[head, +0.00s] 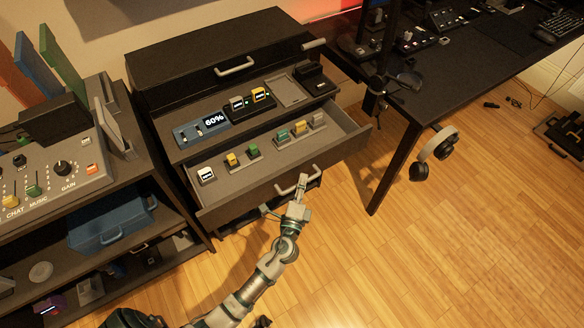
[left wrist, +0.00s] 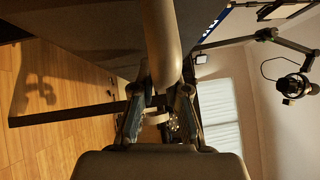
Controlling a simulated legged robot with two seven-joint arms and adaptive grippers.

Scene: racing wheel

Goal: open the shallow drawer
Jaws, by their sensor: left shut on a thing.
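The dark cabinet (head: 205,55) stands at centre in the head view. Its lower shallow drawer (head: 350,138) is pulled out, showing several small coloured blocks inside. A pale bar handle (head: 297,181) is on its front. My left gripper (head: 297,206) is shut on this handle, reaching it from the front. In the left wrist view the handle (left wrist: 162,40) runs between the two fingers of my left gripper (left wrist: 160,98). The fingers hide part of the handle in the head view. My right gripper is not in view.
Above the open drawer, a tray level holds a 60% display (head: 213,121) and small devices. A closed upper section has its own handle (head: 235,67). A shelf unit (head: 150,165) stands close on the left. A desk leg (head: 393,170) is on the right. Wood floor in front is clear.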

